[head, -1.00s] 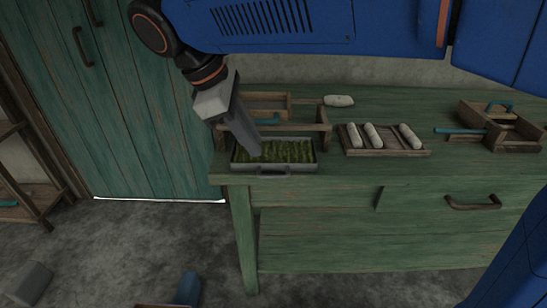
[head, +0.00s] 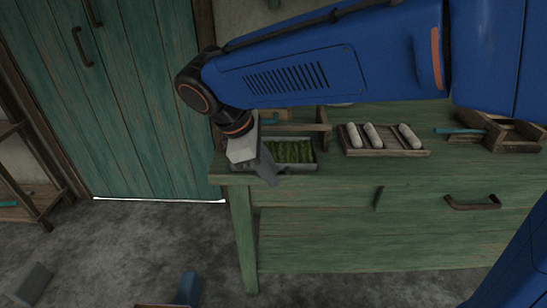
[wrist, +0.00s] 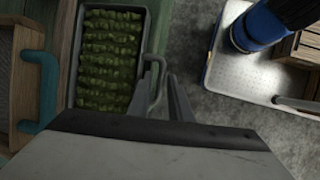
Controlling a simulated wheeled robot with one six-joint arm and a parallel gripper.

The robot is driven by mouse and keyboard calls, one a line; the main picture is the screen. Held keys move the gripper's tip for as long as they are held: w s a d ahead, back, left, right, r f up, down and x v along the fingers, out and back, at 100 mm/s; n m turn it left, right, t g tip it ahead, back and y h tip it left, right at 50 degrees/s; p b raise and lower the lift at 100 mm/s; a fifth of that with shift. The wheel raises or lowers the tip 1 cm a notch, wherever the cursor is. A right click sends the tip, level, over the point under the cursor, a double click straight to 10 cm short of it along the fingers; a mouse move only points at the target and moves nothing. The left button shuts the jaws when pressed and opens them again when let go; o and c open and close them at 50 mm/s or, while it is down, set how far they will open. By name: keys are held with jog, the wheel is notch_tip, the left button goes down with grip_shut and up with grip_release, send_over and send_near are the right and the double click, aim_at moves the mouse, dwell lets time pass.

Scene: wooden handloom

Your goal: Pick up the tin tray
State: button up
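The tin tray (head: 303,168) is a grey rectangular tray full of green, leafy-looking rows. It lies at the front left of the green bench, and my arm hides its left part in the head view. In the wrist view the tray (wrist: 75,70) shows at upper left, with its bar handle (wrist: 158,48) on the side facing the bench edge. My gripper (head: 268,176) points down at the tray's front side. In the wrist view my gripper's fingers (wrist: 161,82) are apart, close to the handle; I cannot tell whether they are around it.
The green bench (head: 330,225) also carries a wooden rack (head: 385,152) with pale rolls and a wooden box (head: 515,133) at right. A wooden frame piece with a teal handle (wrist: 45,85) lies just behind the tray.

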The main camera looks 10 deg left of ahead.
grip_shut()
jog(key=shift+r, duration=0.7)
notch_tip(320, 180, up, 2)
jog(key=shift+r, duration=0.1)
jog(key=s+d, duration=0.2)
jog(key=s, duration=1.6)
